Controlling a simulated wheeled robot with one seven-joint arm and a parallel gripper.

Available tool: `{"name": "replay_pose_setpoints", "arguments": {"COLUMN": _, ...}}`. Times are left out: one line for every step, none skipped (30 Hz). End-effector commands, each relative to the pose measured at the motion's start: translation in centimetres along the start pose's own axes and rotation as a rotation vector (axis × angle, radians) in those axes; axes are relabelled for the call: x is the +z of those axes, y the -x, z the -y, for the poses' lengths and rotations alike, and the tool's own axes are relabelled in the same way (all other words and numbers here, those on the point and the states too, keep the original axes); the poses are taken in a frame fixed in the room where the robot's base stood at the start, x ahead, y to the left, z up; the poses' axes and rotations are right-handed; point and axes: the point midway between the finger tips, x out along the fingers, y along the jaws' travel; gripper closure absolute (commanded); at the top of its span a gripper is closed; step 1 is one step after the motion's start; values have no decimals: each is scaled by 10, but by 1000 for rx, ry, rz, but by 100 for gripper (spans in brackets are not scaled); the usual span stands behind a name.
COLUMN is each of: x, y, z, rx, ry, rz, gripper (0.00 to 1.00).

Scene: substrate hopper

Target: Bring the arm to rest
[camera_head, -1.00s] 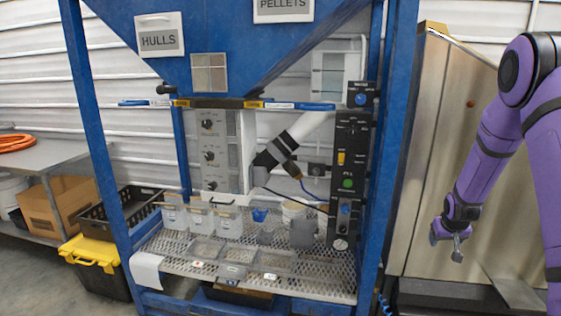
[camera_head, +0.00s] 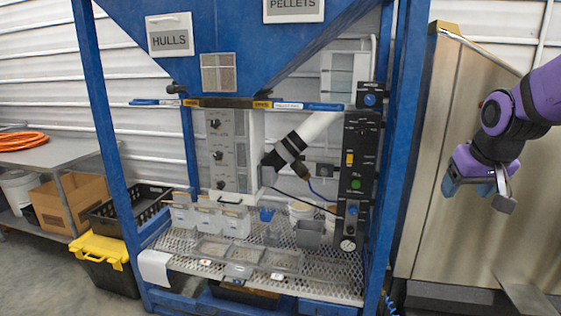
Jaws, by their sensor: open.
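My gripper (camera_head: 482,192) hangs at the right side of the head view, in front of the tan metal cabinet. Its fingers are apart, pointing down, and nothing shows between them. My purple arm comes in from the right edge, with its wrist close above the gripper. The gripper is to the right of the blue hopper frame (camera_head: 393,165), apart from it in the picture.
The blue hopper (camera_head: 205,50) has a control panel (camera_head: 357,165) and a perforated shelf (camera_head: 320,285) with several bins. The metal cabinet (camera_head: 430,235) stands behind my gripper. At left are a black-and-yellow tote (camera_head: 100,250), a crate (camera_head: 103,220) and a bench (camera_head: 60,152).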

Motion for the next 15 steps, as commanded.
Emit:
{"name": "replay_pose_setpoints", "arguments": {"x": 10, "y": 16, "z": 6, "rx": -8, "ry": 7, "rz": -8, "gripper": 33}}
{"name": "replay_pose_setpoints", "arguments": {"x": 16, "y": 24, "z": 8, "rx": -12, "ry": 9, "rz": -8, "gripper": 33}}
{"name": "replay_pose_setpoints", "arguments": {"x": 24, "y": 34, "z": 12, "rx": -17, "ry": 14, "rz": -8, "gripper": 33}}
{"name": "replay_pose_setpoints", "arguments": {"x": 31, "y": 41, "z": 15, "rx": -21, "ry": 17, "rz": -10, "gripper": 33}}
{"name": "replay_pose_setpoints", "arguments": {"x": 38, "y": 48, "z": 17, "rx": -25, "ry": 20, "rz": -9, "gripper": 33}}
{"name": "replay_pose_setpoints", "arguments": {"x": 47, "y": 57, "z": 20, "rx": -31, "ry": 24, "rz": -10, "gripper": 33}}
{"name": "replay_pose_setpoints", "arguments": {"x": 54, "y": 64, "z": 23, "rx": -35, "ry": 27, "rz": -10, "gripper": 33}}
{"name": "replay_pose_setpoints", "arguments": {"x": 61, "y": 70, "z": 25, "rx": -39, "ry": 30, "rz": -10, "gripper": 33}}
{"name": "replay_pose_setpoints", "arguments": {"x": 70, "y": 78, "z": 28, "rx": -44, "ry": 35, "rz": -11, "gripper": 33}}
{"name": "replay_pose_setpoints", "arguments": {"x": 78, "y": 83, "z": 30, "rx": -48, "ry": 38, "rz": -10, "gripper": 33}}
{"name": "replay_pose_setpoints", "arguments": {"x": 86, "y": 89, "z": 32, "rx": -52, "ry": 42, "rz": -11, "gripper": 33}}
{"name": "replay_pose_setpoints", "arguments": {"x": 96, "y": 96, "z": 34, "rx": -57, "ry": 47, "rz": -10, "gripper": 33}}
{"name": "replay_pose_setpoints", "arguments": {"x": 103, "y": 101, "z": 35, "rx": -61, "ry": 50, "rz": -12, "gripper": 33}}
{"name": "replay_pose_setpoints", "arguments": {"x": 110, "y": 105, "z": 37, "rx": -64, "ry": 53, "rz": -11, "gripper": 33}}
{"name": "replay_pose_setpoints", "arguments": {"x": 120, "y": 110, "z": 39, "rx": -68, "ry": 58, "rz": -11, "gripper": 33}}
